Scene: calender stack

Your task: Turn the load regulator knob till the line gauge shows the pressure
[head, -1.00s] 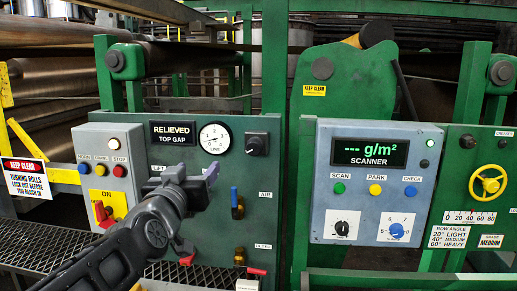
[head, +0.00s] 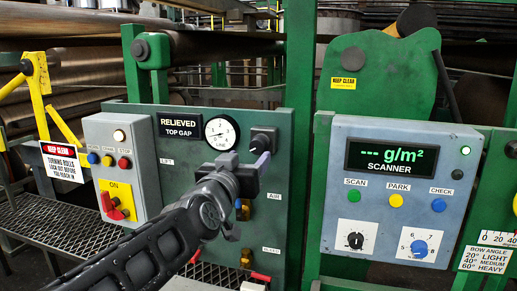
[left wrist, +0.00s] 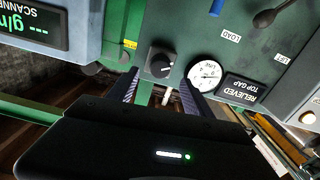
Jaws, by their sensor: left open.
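The line gauge (head: 221,132) is a round white dial on the green panel; its needle is too small to read surely. It also shows upside down in the left wrist view (left wrist: 203,75). Right of it in the head view is a black knob (head: 263,140) on a dark square base, likely the load regulator; it also shows in the left wrist view (left wrist: 161,65). My left gripper (head: 247,168) is open just below and in front of the knob. In the left wrist view its fingers (left wrist: 160,92) point toward the knob, one on each side. Contact cannot be told. My right gripper is out of view.
The scanner box (head: 392,190) with buttons and two dials stands to the right. A grey box (head: 119,170) with a red switch is at the left of the panel. A blue-handled valve (head: 238,203) sits below the knob, partly behind my gripper.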

